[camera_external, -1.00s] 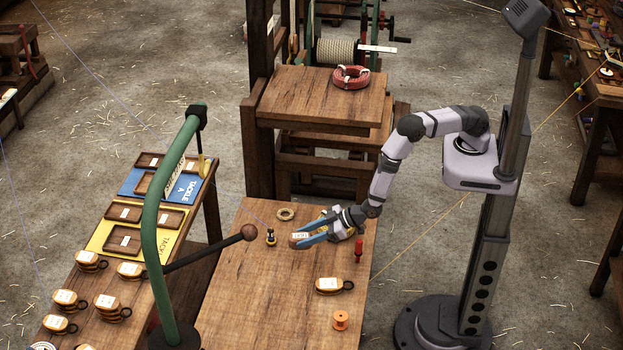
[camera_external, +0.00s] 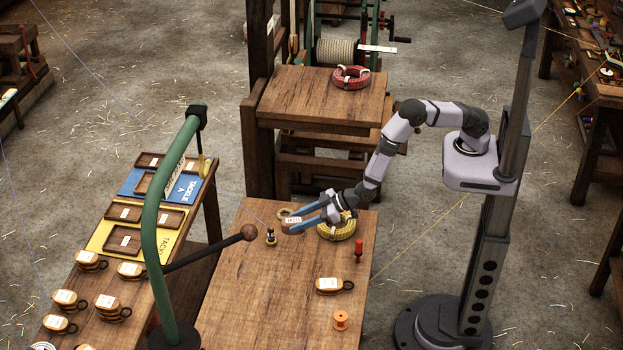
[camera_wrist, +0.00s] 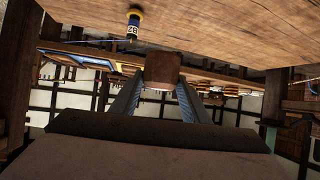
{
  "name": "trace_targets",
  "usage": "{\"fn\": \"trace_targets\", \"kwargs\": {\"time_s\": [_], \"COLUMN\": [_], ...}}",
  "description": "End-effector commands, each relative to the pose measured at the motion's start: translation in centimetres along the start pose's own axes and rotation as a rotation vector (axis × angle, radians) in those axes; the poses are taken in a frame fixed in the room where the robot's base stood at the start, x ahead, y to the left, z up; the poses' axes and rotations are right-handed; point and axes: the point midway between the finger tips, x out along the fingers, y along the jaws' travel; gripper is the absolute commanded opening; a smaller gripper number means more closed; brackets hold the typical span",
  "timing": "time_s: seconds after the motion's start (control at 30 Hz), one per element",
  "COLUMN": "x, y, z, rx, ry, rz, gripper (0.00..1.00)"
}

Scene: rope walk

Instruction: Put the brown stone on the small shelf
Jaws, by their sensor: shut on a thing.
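My gripper (camera_external: 294,224) is shut on a brown block (camera_external: 289,228) with a white label, held above the wooden bench top. In the wrist view the brown block (camera_wrist: 162,68) sits between the ends of both fingers (camera_wrist: 157,95). It looks like wood there, and I cannot tell whether it is the stone.
On the bench top (camera_external: 265,290) are a yellow coil (camera_external: 337,228), a pale ring (camera_external: 285,211), a small dark fitting (camera_external: 270,237), a red tool (camera_external: 358,250), a labelled pulley block (camera_external: 333,285) and an orange spool (camera_external: 340,320). A ball-ended bar (camera_external: 210,249) reaches in from the left.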

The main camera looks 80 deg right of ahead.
Motion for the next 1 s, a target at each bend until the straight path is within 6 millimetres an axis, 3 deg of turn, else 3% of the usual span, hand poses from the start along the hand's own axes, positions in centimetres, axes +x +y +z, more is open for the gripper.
{"fn": "trace_targets", "kwargs": {"time_s": [0.03, 0.17, 0.3, 0.4, 0.7, 1.0], "x": [0.1, 0.3, 0.0, -0.6, -2.3, -4.5], "y": [0.9, 3.5, 7.5, 10.4, 16.7, 22.4], "z": [-2.3, -7.1, -12.7, -15.7, -20.7, -23.9], "rx": [0.003, -0.006, -0.020, -0.030, -0.039, -0.042], "ry": [0.010, 0.013, 0.013, 0.010, 0.007, 0.007], "rz": [-0.001, -0.015, -0.034, -0.048, -0.067, -0.070], "gripper": [0.10, 0.10, 0.10, 0.10, 0.10, 0.10]}}
